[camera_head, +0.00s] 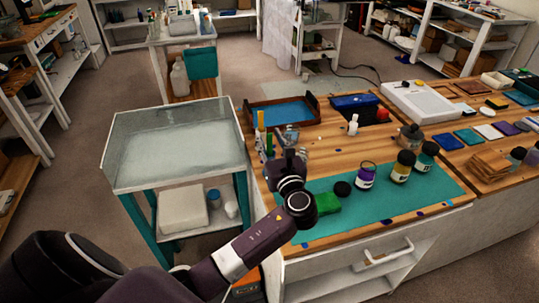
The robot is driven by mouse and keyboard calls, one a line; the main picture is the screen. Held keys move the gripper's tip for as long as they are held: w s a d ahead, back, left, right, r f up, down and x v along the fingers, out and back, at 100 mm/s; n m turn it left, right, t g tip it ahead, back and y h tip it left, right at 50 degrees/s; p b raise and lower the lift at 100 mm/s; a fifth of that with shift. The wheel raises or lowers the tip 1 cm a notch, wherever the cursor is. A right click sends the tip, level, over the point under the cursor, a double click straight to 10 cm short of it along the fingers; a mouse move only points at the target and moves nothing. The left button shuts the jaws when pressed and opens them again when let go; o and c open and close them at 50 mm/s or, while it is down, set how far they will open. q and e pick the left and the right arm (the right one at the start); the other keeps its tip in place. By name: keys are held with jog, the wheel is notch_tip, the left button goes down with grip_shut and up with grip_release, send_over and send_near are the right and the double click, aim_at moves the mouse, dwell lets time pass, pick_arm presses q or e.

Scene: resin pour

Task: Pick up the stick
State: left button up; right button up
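My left arm comes in from the lower left and reaches over the front left of the wooden bench. My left gripper (289,160) is dark, points away from me and hangs above the bench's left end, close to a small clear cup (291,135). Its fingers are small and partly hidden by the wrist, so I cannot tell their opening. Upright slim tools (261,128), some yellow and green, stand just left of the gripper. I cannot make out for sure which of them is the stick. My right gripper is not in view.
A teal mat (395,209) carries a green block (327,203), a black lid (342,189) and several jars (366,176). A framed blue tray (283,113) lies behind the gripper. A white bottle (353,124) stands mid-bench. A clear-walled cart (176,148) stands left.

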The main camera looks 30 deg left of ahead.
pick_arm(q)
jog(key=c, duration=0.8)
grip_shut()
jog(key=shift+r, duration=0.1)
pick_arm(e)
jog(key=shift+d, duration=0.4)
